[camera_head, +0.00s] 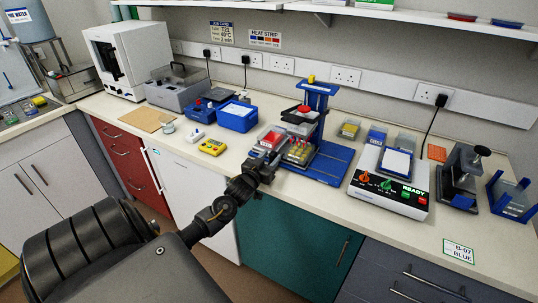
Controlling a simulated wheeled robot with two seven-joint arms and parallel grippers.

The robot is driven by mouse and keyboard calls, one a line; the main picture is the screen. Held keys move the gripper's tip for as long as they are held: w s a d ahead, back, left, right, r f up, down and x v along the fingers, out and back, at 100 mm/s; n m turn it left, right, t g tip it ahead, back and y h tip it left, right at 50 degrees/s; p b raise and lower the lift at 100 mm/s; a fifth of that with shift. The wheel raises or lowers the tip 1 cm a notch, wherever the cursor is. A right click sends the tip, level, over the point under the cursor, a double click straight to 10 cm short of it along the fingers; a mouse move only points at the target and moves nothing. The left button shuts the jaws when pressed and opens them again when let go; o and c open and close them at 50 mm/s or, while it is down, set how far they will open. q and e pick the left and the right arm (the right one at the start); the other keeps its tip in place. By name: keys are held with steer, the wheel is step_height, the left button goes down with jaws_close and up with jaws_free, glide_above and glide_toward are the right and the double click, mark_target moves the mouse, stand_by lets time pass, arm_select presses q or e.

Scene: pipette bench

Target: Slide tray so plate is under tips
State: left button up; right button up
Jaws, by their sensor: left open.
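A blue stand (317,100) with a red-and-grey head (299,118) rises from a blue base with rails (328,165) in the middle of the bench. A plate with yellowish wells (299,154) sits low at the left part of this base, in front of the head. The tips are too small to make out, and the tray's edges are hard to tell from the base. My left gripper (268,153) is open at the left end of the base, close to the plate's left side. Whether it touches the tray is unclear. My right gripper is out of view.
A blue bin (238,117) and a yellow timer (212,147) stand left of the stand. The front bench strip is mostly clear.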

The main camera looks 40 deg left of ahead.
arm_select(q)
steer(key=shift+d, duration=0.1)
steer(key=shift+s+d+f, duration=0.1)
steer(key=shift+s, duration=0.2)
steer(key=b+v, duration=0.2)
steer(key=v, duration=0.8)
steer(key=shift+s, duration=0.15)
